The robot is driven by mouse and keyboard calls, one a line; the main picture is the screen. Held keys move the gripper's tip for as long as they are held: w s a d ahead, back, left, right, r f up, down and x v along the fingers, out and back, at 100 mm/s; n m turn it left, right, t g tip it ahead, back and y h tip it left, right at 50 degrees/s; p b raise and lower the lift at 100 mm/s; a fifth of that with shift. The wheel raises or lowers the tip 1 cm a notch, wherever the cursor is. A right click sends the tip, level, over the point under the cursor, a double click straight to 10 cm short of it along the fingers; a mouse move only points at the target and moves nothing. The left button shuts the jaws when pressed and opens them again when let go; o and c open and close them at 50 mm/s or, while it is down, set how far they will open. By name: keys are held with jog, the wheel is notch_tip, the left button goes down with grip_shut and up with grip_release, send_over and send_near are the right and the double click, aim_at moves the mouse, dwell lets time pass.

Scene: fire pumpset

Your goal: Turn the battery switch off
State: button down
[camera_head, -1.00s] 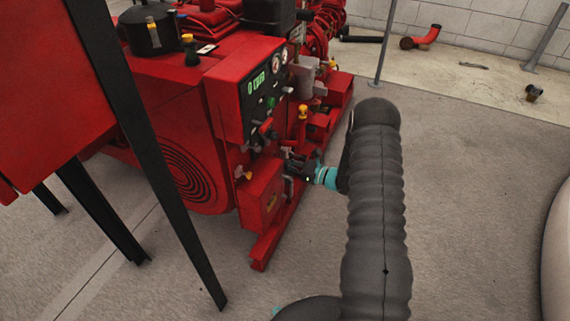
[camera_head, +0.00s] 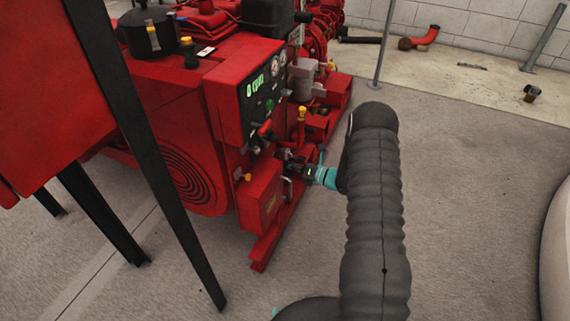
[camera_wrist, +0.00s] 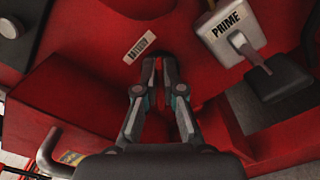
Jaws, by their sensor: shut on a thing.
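In the wrist view my gripper (camera_wrist: 158,62) points at a red panel of the pump set, its fingertips close together around a narrow red piece (camera_wrist: 158,78). This piece looks like the battery switch handle, but the fingers hide much of it and I cannot read its position. In the head view my gripper (camera_head: 287,160) is at the side of the red pump set (camera_head: 185,130), below the control panel (camera_head: 262,95). The switch cannot be made out there.
A PRIME plate (camera_wrist: 222,30) with a dark-ended lever (camera_wrist: 275,78) is right of my fingers in the wrist view. A grey bent handle (camera_wrist: 45,150) is lower left. A black stand leg (camera_head: 160,180) crosses the head view's left. Open floor (camera_head: 480,200) lies at right.

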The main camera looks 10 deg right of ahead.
jog(key=shift+w+d+f+m+p, duration=0.1)
jog(key=shift+f+m+p, duration=0.1)
jog(key=shift+m, duration=1.3)
jog(key=shift+w+f+m+p, duration=0.1)
jog(key=shift+f+m+p, duration=0.05)
jog(key=shift+m, duration=1.35)
jog(key=shift+w+d+f+m+p, duration=0.1)
jog(key=shift+f+m+p, duration=0.1)
jog(key=shift+m, duration=1.3)
jog(key=c, duration=1.3)
grip_release()
jog(key=shift+s, duration=0.1)
jog(key=v, duration=1.2)
